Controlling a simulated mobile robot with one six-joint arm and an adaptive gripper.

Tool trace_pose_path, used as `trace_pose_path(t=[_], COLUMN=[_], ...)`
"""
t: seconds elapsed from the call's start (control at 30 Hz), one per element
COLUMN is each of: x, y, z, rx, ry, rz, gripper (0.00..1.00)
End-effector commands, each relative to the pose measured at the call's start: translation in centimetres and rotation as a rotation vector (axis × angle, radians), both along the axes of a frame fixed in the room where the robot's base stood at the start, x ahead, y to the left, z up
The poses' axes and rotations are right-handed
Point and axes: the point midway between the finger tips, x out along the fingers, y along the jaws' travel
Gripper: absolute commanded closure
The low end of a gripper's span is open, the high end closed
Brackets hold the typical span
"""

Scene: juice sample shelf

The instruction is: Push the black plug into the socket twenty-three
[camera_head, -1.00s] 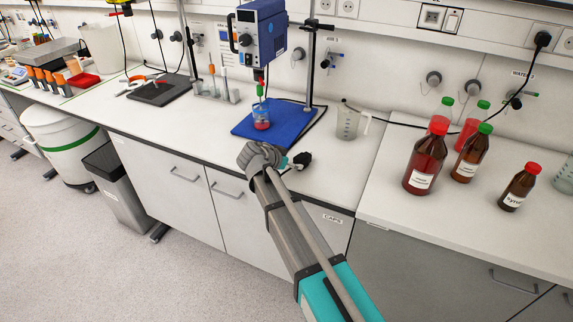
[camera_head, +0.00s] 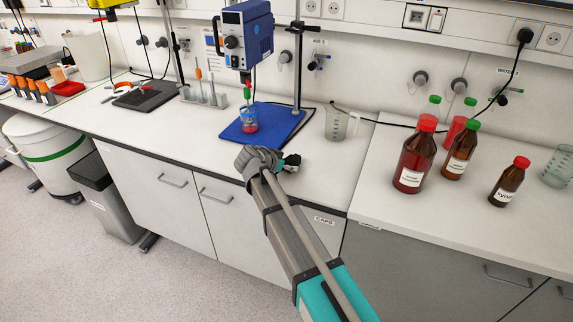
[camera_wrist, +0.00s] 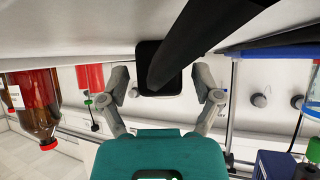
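The black plug (camera_wrist: 147,58) shows in the wrist view as a dark rounded block with a thick black cable running up to the right. My gripper (camera_wrist: 161,82) has its two fingers spread, one on each side of the plug, with a gap visible on both sides. In the head view my gripper (camera_head: 282,164) is low over the bench's front edge, and a dark piece, probably the plug (camera_head: 292,160), shows just beyond it. Wall sockets (camera_head: 312,7) are at the top, and another empty one (camera_head: 553,38) is at the upper right. Their numbers are unreadable.
A blue mat (camera_head: 240,133) with a stirrer (camera_head: 247,35) and stand is behind my gripper. A clear beaker (camera_head: 338,122) stands right of it. Bottles (camera_head: 414,160) stand on the right bench. A plug with a cable (camera_head: 525,36) sits in the wall at upper right.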

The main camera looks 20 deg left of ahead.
Motion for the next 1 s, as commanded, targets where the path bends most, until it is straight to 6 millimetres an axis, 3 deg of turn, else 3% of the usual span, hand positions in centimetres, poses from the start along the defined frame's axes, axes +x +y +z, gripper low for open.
trace_pose_path(t=[0.03,0.37,0.57,1.0], x=[0.0,0.0,0.1,0.0], y=[0.0,-0.1,-0.1,-0.1], z=[0.0,0.0,0.3,3.3], rx=[0.000,0.000,0.000,-0.001], ry=[0.000,0.000,0.000,0.000], rz=[0.000,-0.001,-0.001,-0.001], gripper=[0.40,1.00,1.00,1.00])
